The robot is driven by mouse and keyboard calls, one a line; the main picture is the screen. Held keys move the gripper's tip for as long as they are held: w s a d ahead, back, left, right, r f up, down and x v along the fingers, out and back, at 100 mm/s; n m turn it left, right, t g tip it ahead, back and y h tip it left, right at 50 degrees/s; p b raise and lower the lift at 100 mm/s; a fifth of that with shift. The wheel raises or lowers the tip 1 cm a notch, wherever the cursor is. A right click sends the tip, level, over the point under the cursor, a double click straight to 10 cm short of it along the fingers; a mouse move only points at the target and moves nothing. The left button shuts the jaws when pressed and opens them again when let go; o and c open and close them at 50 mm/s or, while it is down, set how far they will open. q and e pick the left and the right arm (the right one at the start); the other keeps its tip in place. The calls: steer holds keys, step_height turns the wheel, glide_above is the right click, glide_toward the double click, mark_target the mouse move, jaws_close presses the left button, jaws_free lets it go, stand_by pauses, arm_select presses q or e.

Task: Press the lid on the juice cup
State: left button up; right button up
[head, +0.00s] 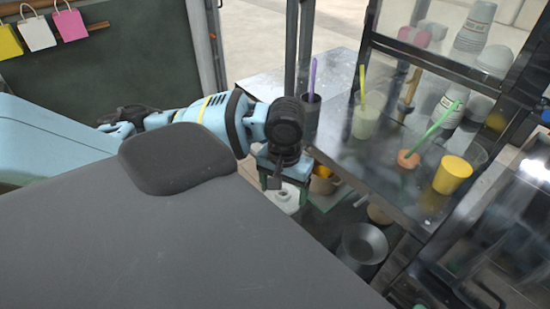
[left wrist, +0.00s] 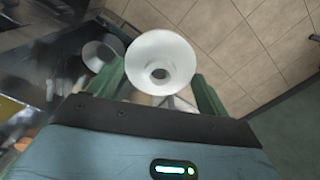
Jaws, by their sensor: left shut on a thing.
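My left gripper (head: 279,183) points down beside the left end of the metal counter. It is shut on a white round lid (head: 284,201). In the left wrist view the lid (left wrist: 162,50) shows as a white ring with a dark centre hole, between the two green fingers. On the counter stands a cup of pale green juice (head: 365,122) with a yellow-green straw. The lid is apart from this cup, to its lower left. Whether this is the task's cup I cannot tell. My right gripper is not in view.
White stacked cups (head: 474,27) stand at the back right. A metal bowl (head: 364,244) sits lower down.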

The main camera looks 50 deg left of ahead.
arm_select(q)
steer(key=w+d+r+m, duration=0.3)
steer(key=d+m, duration=0.1)
steer(key=d, duration=0.7)
steer(key=shift+d+r, duration=0.15)
steer(key=shift+r, duration=0.05)
